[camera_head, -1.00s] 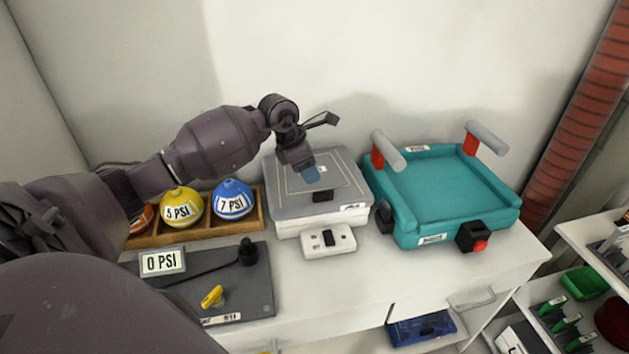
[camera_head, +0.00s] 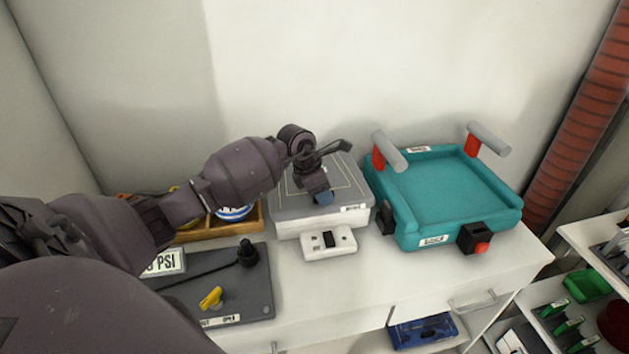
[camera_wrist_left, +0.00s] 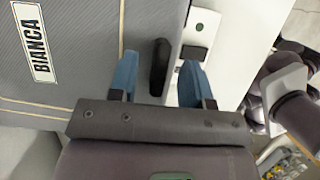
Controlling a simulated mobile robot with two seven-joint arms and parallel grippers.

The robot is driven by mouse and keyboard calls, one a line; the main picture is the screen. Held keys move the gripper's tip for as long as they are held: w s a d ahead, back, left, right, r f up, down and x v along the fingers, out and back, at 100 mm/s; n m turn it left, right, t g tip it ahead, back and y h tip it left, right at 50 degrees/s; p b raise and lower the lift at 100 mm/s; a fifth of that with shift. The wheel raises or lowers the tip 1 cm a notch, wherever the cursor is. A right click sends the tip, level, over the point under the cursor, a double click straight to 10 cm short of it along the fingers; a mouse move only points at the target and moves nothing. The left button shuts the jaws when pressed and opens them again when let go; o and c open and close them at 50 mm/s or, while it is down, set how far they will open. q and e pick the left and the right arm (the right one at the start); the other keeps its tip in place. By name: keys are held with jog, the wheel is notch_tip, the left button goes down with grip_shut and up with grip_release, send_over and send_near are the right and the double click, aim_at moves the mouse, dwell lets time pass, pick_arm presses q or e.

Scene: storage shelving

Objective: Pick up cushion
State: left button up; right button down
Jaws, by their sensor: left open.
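The grey cushion (camera_head: 352,187), a flat fabric pad with pale line stitching, lies on a white base (camera_head: 290,228) on the counter. In the left wrist view the cushion (camera_wrist_left: 75,75) shows a "BIANCA" label and a black tab-like handle (camera_wrist_left: 158,68) at its edge. My left gripper (camera_head: 324,197) is over the cushion's front edge, pointing down. In the left wrist view its two blue fingers (camera_wrist_left: 158,80) are apart, with the handle between them and nothing gripped. The gripper hides the handle in the head view. My right gripper is not in view.
A teal tray-like unit (camera_head: 455,190) with grey-and-red handles stands close on the right. A white switch box (camera_head: 330,242) sits in front of the base. A wooden rack (camera_head: 215,228) and dark plate (camera_head: 240,290) are at left. The counter front right of centre is clear.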

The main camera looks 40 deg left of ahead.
pick_arm(q)
jog(key=shift+c, duration=0.3)
grip_shut()
jog(key=shift+r, duration=0.15)
